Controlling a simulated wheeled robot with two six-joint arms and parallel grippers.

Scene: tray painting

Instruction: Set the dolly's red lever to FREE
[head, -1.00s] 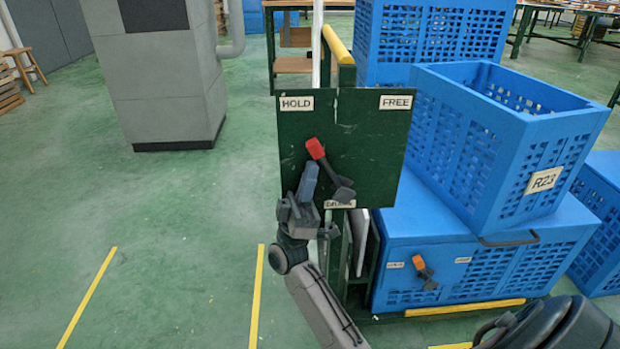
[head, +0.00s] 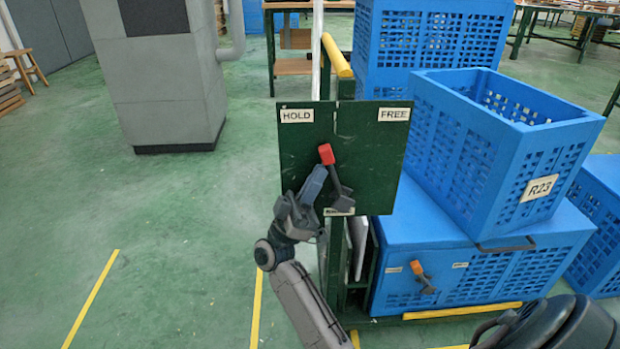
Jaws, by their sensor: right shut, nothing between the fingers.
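The red-tipped lever (head: 326,154) is on a dark green panel (head: 365,150). It points up and slightly left, between the HOLD label (head: 297,116) at upper left and the FREE label (head: 394,114) at upper right. Its dark shaft runs down to a pivot low on the panel. My right gripper (head: 320,173) is shut and empty. Its fingertips are at the lever's left side, just below the red tip; I cannot tell whether they touch. The left gripper is not in view.
Blue crates (head: 490,150) are stacked right of the panel. A smaller orange lever (head: 417,268) is on the lower crate's front. A yellow-topped rail (head: 337,56) rises behind the panel. A grey cabinet (head: 165,85) stands at the back left. The green floor at left is clear.

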